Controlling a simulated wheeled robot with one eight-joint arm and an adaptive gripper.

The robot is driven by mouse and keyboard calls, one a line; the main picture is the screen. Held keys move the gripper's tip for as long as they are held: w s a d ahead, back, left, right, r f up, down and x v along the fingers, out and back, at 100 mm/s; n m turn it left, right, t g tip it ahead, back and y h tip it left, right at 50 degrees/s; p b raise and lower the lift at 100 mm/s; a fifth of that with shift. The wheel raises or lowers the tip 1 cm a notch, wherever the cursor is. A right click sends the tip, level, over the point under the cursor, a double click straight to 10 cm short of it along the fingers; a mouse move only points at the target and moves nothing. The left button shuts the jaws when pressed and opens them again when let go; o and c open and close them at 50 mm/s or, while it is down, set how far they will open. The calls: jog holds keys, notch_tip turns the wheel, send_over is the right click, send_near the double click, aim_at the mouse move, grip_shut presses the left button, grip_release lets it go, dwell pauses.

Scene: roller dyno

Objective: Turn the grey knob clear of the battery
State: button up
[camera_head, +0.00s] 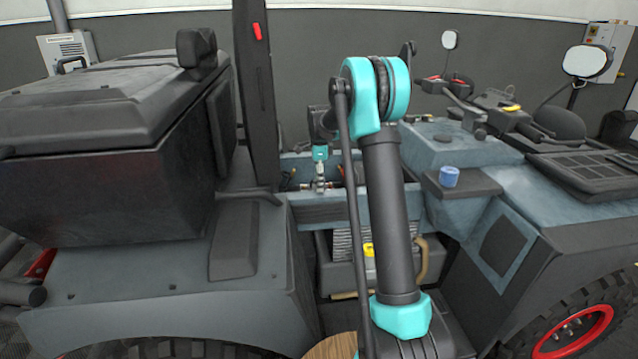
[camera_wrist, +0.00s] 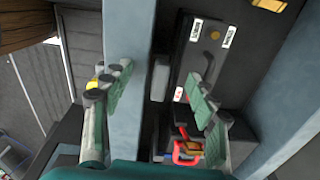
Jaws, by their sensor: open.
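In the wrist view, the battery (camera_wrist: 207,58) is a black box with white labels, down in a bay right of centre. A small light-grey block that looks like the grey knob (camera_wrist: 160,77) stands at the battery's left edge, beside it. My gripper (camera_wrist: 157,80) is open, with one finger left of the knob over a blue-grey rail and the other over the battery. The knob shows between the fingers with clear gaps; I cannot tell their height above it. In the head view, my gripper (camera_head: 320,180) points down into the bay; battery and knob cannot be made out there.
The blue-grey rail (camera_wrist: 130,35) runs along the left of the bay. Red cable parts (camera_wrist: 186,152) lie near the right finger. In the head view, a tall dark panel (camera_head: 257,90) stands left of the gripper, and a blue cap (camera_head: 449,176) sits to the right.

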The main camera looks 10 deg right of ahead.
jog(key=shift+r, duration=3.45)
